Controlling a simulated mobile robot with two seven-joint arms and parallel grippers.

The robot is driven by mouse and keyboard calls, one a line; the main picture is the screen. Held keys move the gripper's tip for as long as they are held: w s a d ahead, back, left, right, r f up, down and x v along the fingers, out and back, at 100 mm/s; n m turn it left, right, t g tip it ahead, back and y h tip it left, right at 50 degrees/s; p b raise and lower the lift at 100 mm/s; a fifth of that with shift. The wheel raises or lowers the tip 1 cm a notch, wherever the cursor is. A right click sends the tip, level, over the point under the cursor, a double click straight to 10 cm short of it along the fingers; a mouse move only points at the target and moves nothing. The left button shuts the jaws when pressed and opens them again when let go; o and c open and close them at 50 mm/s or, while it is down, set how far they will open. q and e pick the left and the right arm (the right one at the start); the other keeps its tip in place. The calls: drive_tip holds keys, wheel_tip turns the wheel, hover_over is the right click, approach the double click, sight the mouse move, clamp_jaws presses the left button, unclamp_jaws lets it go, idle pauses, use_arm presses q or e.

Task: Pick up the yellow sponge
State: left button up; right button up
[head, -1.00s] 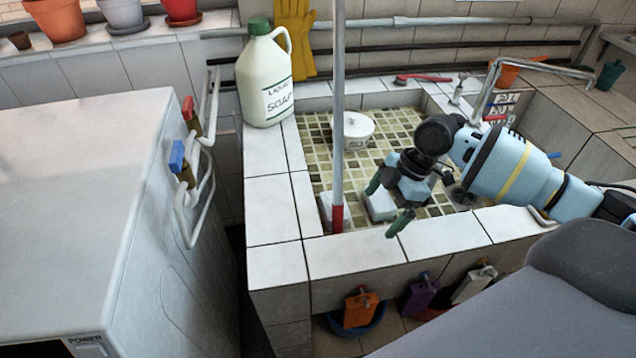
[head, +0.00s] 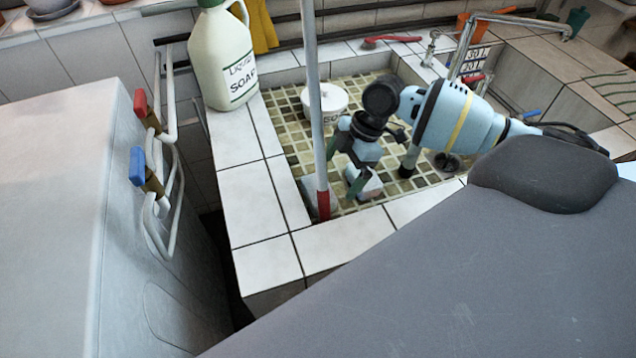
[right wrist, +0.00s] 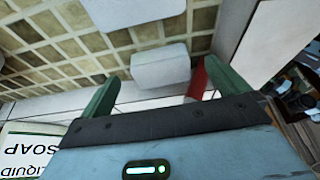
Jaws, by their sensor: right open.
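No block looks plainly yellow. Two pale, sponge-sized blocks lie on the sink floor. One is by the red pole end (head: 323,204), partly hidden by the pole; in the right wrist view a pale block (right wrist: 160,67) lies beyond and between the fingertips, beside the red end. The other pale block (head: 371,186) is to its right in the head view, partly behind a finger. My right gripper (head: 345,163) is open and empty, over the sink near the blocks; its green fingers also show in the right wrist view (right wrist: 162,85). My left gripper is not in view.
The pole (head: 311,90) stands upright close to my right gripper. A soap bottle (head: 222,60) stands on the tiled rim (head: 262,255). A white lidded tub (head: 325,100) sits in the sink. A white appliance (head: 50,210) fills the left. A faucet (head: 465,45) is at the back right.

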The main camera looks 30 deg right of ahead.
drive_tip(key=shift+a+f, duration=0.3)
drive_tip(key=shift+f, duration=0.1)
drive_tip(key=x, duration=0.4)
drive_tip(key=shift+w+a, duration=0.1)
drive_tip(key=shift+w, duration=0.2)
drive_tip(key=shift+c, duration=0.8)
drive_tip(key=c, duration=0.6)
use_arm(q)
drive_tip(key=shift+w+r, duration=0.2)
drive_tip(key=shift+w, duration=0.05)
use_arm(e)
drive_tip(key=shift+c, duration=0.2)
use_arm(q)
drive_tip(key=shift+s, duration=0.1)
